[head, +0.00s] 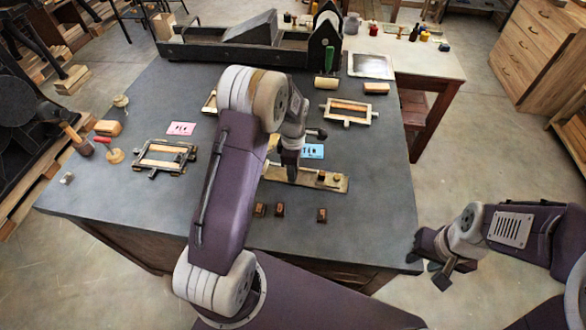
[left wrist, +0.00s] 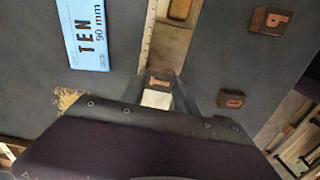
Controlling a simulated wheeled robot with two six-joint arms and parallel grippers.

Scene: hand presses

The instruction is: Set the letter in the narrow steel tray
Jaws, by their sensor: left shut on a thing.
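My left gripper (head: 292,176) is shut on a small letter block (left wrist: 159,79), whose brown face shows between the fingers in the left wrist view. The fingers point down over the narrow steel tray (head: 337,184), which lies lengthwise on the grey table. The tray also shows in the left wrist view (left wrist: 170,48), with a ruled edge and a wooden piece inside. I cannot tell whether the held letter touches the tray floor. My right gripper (head: 439,273) hangs beyond the table's right front corner, its fingers apart and empty.
Three loose letter blocks, one of them (head: 322,215), lie in front of the tray. A blue card (head: 313,151) reading TEN lies behind it. A pink card (head: 181,129), two framed wooden blocks and a hand press (head: 225,50) stand farther off. The table front right is clear.

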